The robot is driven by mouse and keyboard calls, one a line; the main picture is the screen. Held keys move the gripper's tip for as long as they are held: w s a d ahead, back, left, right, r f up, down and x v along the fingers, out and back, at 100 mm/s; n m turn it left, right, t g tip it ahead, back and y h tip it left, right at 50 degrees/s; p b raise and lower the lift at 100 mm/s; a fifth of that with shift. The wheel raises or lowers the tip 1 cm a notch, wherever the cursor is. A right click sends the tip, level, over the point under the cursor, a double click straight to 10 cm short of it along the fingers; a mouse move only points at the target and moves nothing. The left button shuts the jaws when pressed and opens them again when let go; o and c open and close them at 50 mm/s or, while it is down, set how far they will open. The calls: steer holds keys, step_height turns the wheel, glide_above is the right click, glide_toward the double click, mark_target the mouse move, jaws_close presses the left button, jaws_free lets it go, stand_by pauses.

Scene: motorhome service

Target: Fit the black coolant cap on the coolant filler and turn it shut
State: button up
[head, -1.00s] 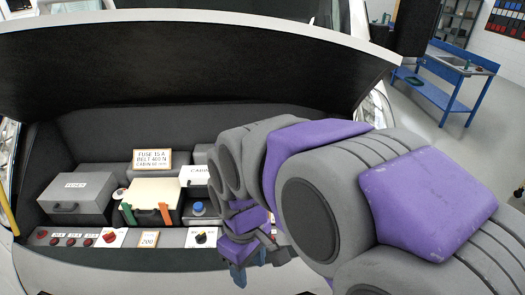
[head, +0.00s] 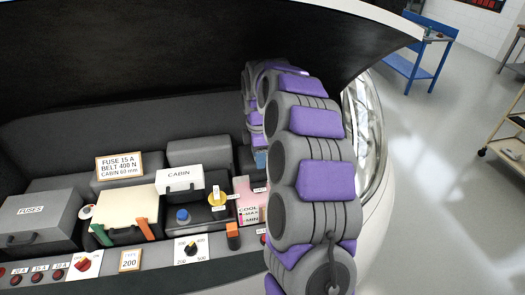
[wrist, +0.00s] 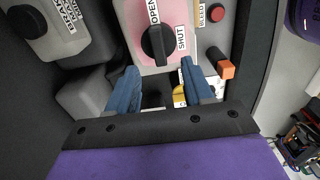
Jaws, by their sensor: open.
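The pink coolant tank (head: 243,190), marked COOL, MAX and MIN, stands in the right part of the bay in the head view. In the wrist view a black round cap with a raised bar (wrist: 157,43) is on the pink tank top, between the OPEN and SHUT labels. Its bar points roughly toward OPEN. How deep it sits cannot be told. My gripper (wrist: 161,80) is open, its blue fingers apart and empty, just short of the cap. In the head view its fingertips (head: 260,160) show beside the tank; my arm hides part of the area.
A blue cap (head: 183,215), a yellow handle (head: 217,197) and the CABIN box (head: 180,179) are left of the tank. In the wrist view a red button (wrist: 216,12) by BLEED and an orange block (wrist: 226,70) lie right. Another dark cap (wrist: 25,20) is upper left.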

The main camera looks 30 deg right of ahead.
mark_target(260, 174)
steer(key=shift+w+d+f, duration=0.15)
steer(key=shift+d+f, duration=0.15)
steer(key=shift+d, duration=0.05)
steer(key=shift+f+b, duration=0.85)
steer(key=shift+f, duration=2.75)
steer(key=shift+a, duration=0.1)
steer(key=shift+c, duration=0.2)
jaws_close()
steer(key=c, duration=0.6)
jaws_free()
jaws_close()
